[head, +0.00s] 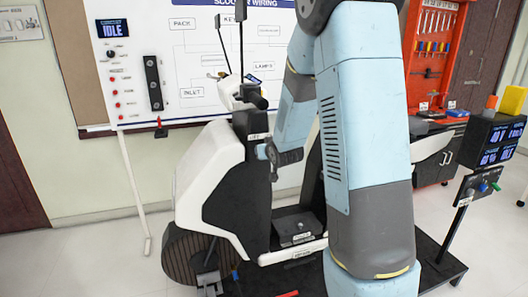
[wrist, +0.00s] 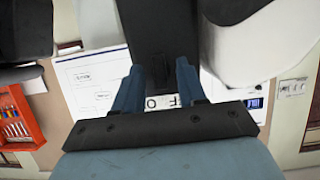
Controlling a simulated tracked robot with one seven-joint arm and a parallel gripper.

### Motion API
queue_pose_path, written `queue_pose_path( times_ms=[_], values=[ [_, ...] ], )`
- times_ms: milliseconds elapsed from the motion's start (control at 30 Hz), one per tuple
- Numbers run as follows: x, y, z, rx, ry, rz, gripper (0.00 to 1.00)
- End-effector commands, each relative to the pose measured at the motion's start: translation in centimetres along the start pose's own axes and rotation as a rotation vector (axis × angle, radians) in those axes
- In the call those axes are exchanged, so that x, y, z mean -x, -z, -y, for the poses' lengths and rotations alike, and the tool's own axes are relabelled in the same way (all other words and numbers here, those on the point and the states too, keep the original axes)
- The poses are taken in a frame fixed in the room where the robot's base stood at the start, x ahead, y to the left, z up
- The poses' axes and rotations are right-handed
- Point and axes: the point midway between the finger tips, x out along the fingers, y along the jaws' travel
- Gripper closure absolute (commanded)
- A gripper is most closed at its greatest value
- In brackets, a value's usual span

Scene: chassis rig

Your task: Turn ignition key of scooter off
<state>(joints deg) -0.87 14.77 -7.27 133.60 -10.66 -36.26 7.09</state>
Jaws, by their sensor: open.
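The scooter (head: 205,180), white and black, stands upright left of centre in the head view. Its dark front column (head: 240,195) carries a small white label (head: 257,136). My gripper (head: 268,162) is at this column, just below the label. In the wrist view my gripper (wrist: 158,80) has its two blue fingers apart, with the dark column (wrist: 150,25) beyond them. A white label (wrist: 160,102) with partly covered letters shows between the fingers. A small dark shape (wrist: 160,72) lies between the fingertips; I cannot tell whether it is the ignition key or whether the fingers touch it.
A white wiring board (head: 185,60) hangs behind the scooter. The handlebar (head: 250,95) rises above my gripper. A dark platform (head: 430,260) lies beneath. A switch post (head: 465,205) with displays stands right. A red tool panel (head: 428,60) and cabinet (head: 435,155) stand behind.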

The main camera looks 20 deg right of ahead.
Motion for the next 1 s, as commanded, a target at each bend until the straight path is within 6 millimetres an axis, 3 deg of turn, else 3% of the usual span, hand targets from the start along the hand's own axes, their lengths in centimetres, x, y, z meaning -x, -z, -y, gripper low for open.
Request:
queue_pose_path(
  times_ms=[800, 1000],
  values=[
    [10.9, 0.0, 0.0, 0.0, 0.0, -0.002, 0.6],
    [12.7, 0.0, 0.0, 0.0, 0.0, 0.001, 0.6]
  ],
)
